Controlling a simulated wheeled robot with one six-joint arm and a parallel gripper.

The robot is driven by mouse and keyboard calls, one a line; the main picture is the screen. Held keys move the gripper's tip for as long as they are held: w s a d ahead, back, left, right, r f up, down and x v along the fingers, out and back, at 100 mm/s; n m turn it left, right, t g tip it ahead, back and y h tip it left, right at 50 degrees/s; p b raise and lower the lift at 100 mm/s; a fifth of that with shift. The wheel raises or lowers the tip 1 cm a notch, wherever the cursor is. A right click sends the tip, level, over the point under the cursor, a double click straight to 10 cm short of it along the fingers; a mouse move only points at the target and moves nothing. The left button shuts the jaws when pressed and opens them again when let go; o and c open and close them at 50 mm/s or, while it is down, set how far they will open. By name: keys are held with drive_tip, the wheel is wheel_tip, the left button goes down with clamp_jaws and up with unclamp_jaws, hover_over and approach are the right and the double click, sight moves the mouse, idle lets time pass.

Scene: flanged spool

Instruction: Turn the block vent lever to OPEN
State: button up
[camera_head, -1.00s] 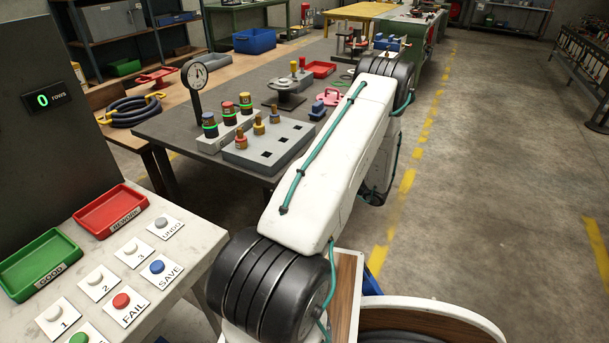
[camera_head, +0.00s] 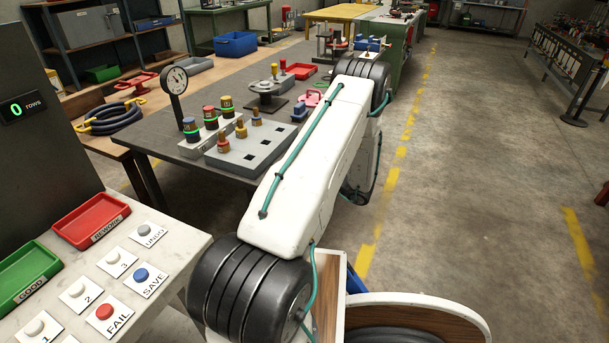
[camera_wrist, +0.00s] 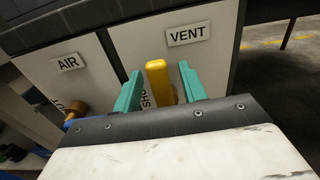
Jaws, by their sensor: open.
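In the wrist view a yellow lever handle (camera_wrist: 156,78) stands below a white VENT label (camera_wrist: 187,35) on a pale panel. My gripper (camera_wrist: 160,70) is open, with one teal finger on each side of the yellow handle. A gap shows between the handle and the right finger; I cannot tell whether the left finger touches it. Lettering beside the handle begins with "SH"; the rest is hidden. My gripper does not show in the head view.
In the wrist view an AIR label (camera_wrist: 68,63) and a brass-coloured knob (camera_wrist: 76,109) are at left. In the head view a dark bench (camera_head: 214,92) carries a gauge (camera_head: 174,80), colored cylinders and a spool. A button panel (camera_head: 141,265) is at lower left. Open floor (camera_head: 480,190) lies right.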

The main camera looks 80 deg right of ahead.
drive_tip(key=v, duration=0.7)
drive_tip(key=shift+s, duration=0.35)
drive_tip(key=shift+a, duration=0.1)
